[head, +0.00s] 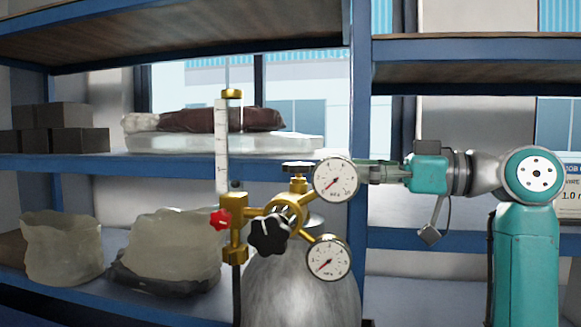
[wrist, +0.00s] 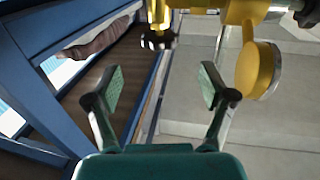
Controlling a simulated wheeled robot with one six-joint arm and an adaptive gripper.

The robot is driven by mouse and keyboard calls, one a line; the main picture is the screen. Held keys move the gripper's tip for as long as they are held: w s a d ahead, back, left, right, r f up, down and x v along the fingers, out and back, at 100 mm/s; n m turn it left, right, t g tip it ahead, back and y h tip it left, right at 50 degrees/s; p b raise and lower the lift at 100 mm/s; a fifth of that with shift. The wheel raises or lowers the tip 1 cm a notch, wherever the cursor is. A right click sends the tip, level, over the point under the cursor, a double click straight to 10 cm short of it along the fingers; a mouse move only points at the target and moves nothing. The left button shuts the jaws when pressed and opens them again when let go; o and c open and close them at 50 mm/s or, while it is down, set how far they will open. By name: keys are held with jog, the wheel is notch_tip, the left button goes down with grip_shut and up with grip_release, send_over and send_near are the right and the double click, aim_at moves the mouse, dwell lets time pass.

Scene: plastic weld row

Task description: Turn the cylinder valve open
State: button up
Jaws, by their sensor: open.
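The grey gas cylinder (head: 300,285) stands upright with a brass valve and regulator (head: 285,213) on top. A small dark handwheel (head: 298,166) sits on the brass stem at the top; it also shows in the wrist view (wrist: 158,41), upper middle. My gripper (head: 368,172) is to the right of the handwheel in the head view, level with it, its tips close to or partly behind the upper gauge (head: 335,179). In the wrist view my gripper (wrist: 160,85) is open and empty, with the handwheel ahead of the gap between the fingers, apart from them.
A lower gauge (head: 328,257), a larger black knob (head: 269,236) and a red knob (head: 221,220) stick out from the regulator. A yellow gauge body (wrist: 257,70) is close to the right finger. Blue shelving (head: 358,120) with bags stands behind.

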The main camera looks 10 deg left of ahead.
aim_at(300, 163)
jog(key=x, duration=0.9)
jog(key=shift+a, duration=0.25)
jog(key=c, duration=1.2)
